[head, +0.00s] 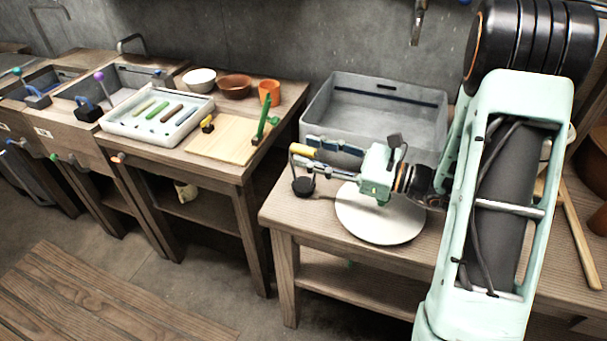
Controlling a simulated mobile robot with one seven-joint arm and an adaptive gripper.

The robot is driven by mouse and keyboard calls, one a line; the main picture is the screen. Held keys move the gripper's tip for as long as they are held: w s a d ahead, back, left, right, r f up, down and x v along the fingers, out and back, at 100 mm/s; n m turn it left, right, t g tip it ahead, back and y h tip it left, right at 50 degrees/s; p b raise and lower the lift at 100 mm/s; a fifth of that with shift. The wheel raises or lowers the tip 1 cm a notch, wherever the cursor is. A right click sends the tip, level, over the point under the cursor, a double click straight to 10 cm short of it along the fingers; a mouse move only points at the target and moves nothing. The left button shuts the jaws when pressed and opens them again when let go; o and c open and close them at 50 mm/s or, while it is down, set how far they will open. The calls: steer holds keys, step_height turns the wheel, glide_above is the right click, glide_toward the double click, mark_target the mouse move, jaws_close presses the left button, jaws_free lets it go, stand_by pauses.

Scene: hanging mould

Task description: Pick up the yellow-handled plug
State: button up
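A plug with a yellow handle (303,150) and a round black base (303,187) is at the left front of the right-hand table. A thin dark bracket joins handle and base. My gripper (313,156) reaches in from the right. Its two fingers look apart, with their tips close around the yellow handle. I cannot tell whether they touch it. A smaller yellow-and-black piece (207,124) lies on a wooden board (227,145) on the table to the left.
A round white plate (380,222) lies below my gripper. A grey bin (415,120) stands behind it. On the left table are a white tray (128,132) with coloured bars, bowls (235,84), an orange cup (269,88) and a green-handled piece (262,125). A gap separates the tables.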

steer(key=shift+x, duration=0.9)
steer(key=shift+c, duration=0.2)
jaws_close()
